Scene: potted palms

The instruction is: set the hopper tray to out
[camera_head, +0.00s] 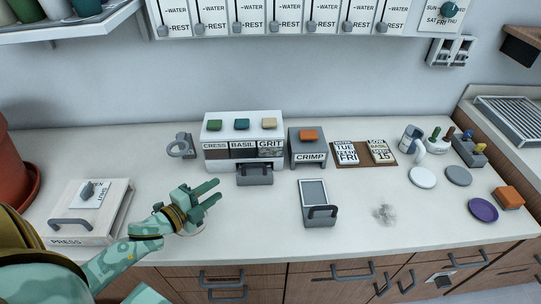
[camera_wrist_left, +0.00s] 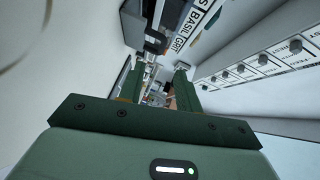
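My right gripper is not in view.
A PRESS box (camera_head: 92,212) stands at left and a grey ring holder (camera_head: 180,147) left of the hopper. The CRIMP box (camera_head: 307,147) is right of it. A grey handled scoop-like unit (camera_head: 316,203) lies in front. Counter between gripper and tray is clear.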

